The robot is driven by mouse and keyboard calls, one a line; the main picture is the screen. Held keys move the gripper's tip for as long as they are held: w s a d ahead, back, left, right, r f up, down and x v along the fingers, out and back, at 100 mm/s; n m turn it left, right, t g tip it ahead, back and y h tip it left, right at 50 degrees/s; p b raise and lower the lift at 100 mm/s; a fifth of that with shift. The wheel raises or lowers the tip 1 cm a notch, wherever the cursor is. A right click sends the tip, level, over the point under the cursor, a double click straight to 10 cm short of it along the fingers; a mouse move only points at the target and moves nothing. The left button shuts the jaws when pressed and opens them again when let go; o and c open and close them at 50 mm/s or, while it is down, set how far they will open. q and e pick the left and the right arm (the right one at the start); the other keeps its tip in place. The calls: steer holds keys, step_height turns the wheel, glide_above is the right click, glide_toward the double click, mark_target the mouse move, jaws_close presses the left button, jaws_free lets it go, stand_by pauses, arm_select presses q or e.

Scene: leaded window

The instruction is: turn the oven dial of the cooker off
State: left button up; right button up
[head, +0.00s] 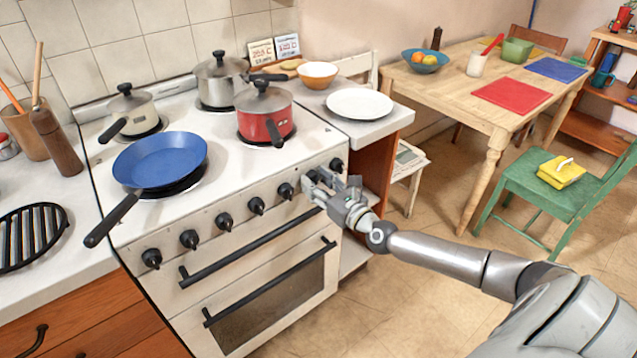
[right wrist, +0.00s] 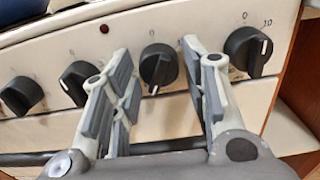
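The white cooker (head: 170,295) has a row of several black dials along its front panel. No label I can read says which one is the oven dial. My right gripper (head: 328,184) is open in front of the right end of the row. In the right wrist view, one dial (right wrist: 158,66) shows between the open fingers (right wrist: 158,58), its white mark pointing down; I cannot tell whether they touch it. My left gripper is not in view.
Two more dials (right wrist: 78,83) show left of the fingers, with a red lamp (right wrist: 104,28) above. Oven door handles (head: 270,285) jut out below. A blue pan (head: 160,158) and a red pot (head: 265,115) stand on top. The floor right of the cooker is partly clear.

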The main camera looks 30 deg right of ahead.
steer(key=c, duration=0.6)
